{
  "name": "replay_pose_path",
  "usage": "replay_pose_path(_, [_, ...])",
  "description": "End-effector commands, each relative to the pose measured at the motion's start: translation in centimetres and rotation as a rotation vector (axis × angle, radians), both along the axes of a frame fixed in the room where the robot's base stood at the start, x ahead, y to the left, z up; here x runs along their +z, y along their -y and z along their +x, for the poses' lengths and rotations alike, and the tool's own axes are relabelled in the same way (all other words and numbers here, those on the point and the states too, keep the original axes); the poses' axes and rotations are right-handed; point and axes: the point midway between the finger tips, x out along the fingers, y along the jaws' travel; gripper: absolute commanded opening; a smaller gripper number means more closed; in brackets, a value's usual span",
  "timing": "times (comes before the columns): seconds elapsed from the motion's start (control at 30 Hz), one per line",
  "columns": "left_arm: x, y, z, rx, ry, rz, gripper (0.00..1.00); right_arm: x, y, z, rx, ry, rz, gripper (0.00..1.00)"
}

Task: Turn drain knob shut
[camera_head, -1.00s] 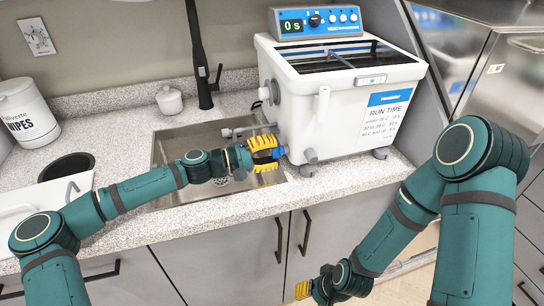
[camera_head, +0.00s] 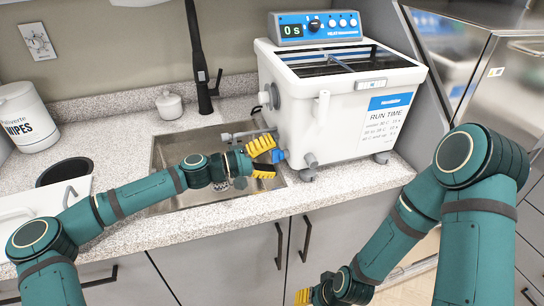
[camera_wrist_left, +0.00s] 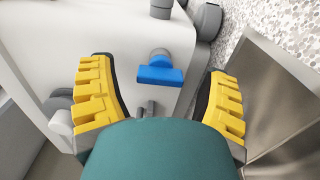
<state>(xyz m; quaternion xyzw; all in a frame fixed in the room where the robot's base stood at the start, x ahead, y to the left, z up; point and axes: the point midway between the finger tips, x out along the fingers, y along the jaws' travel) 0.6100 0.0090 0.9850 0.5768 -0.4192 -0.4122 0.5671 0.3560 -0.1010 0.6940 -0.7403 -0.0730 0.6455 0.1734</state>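The drain knob is a small blue handle (camera_head: 278,155) low on the left side of the white water bath (camera_head: 340,115). In the left wrist view the blue knob (camera_wrist_left: 160,72) sits between the two yellow fingers, apart from both. My left gripper (camera_head: 264,158) is open in front of the knob, over the sink's right edge; its spread fingers also show in the left wrist view (camera_wrist_left: 160,100). My right gripper (camera_head: 303,296) is low at the bottom of the head view, in front of the cabinets. Its fingers are partly cut off, so its opening is unclear.
A steel sink (camera_head: 165,150) with a black faucet (camera_head: 199,60) lies left of the bath. A grey pipe (camera_head: 245,133) and a grey fitting (camera_head: 310,160) stick out near the knob. A wipes tub (camera_head: 25,118) and a small white jar (camera_head: 169,104) stand further left.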

Motion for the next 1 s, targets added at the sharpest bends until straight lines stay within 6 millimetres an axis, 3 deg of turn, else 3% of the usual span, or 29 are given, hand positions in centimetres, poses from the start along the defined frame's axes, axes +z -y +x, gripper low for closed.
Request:
replay_pose_path(0.37, [0.0, -0.8, -0.2, 0.003, -0.001, 0.001, 0.76, 0.0, 0.0, 0.0, 0.000, 0.000, 0.000, 0.47])
replay_pose_path(0.8, [0.0, -8.6, -2.7, 0.004, -0.002, 0.000, 0.76, 0.0, 0.0, 0.0, 0.000, 0.000, 0.000, 0.47])
replay_pose_path(1.0, [0.0, -10.9, -3.5, 0.001, 0.000, 0.001, 0.76, 0.0, 0.0, 0.0, 0.000, 0.000, 0.000, 0.47])
